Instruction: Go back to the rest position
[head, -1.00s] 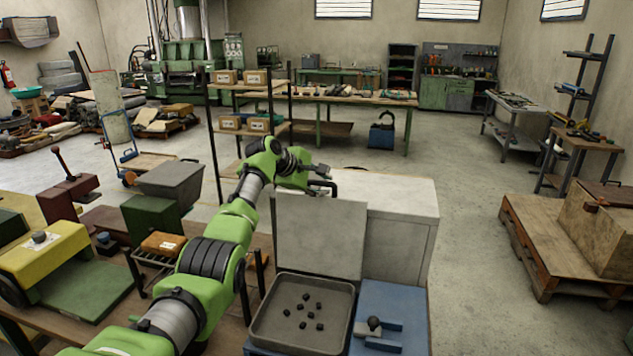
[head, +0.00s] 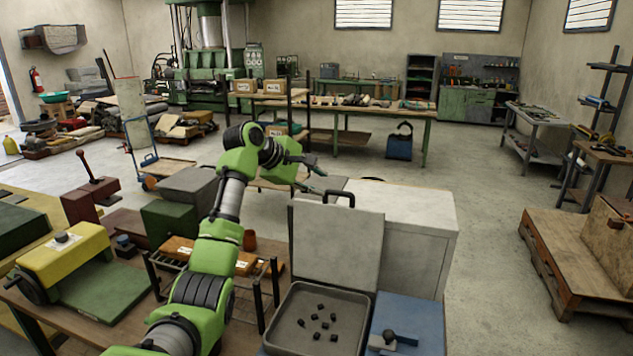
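My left arm, green with grey and black joints, reaches up from the bottom left of the head view. My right gripper is not in view.
A workbench (head: 140,287) with a yellow machine (head: 62,262) and a brown package (head: 180,249) lies at the left. A white cabinet (head: 425,235) stands behind the lid. A blue surface (head: 420,315) is right of the tray. Wooden pallets (head: 550,260) stand right, across open floor.

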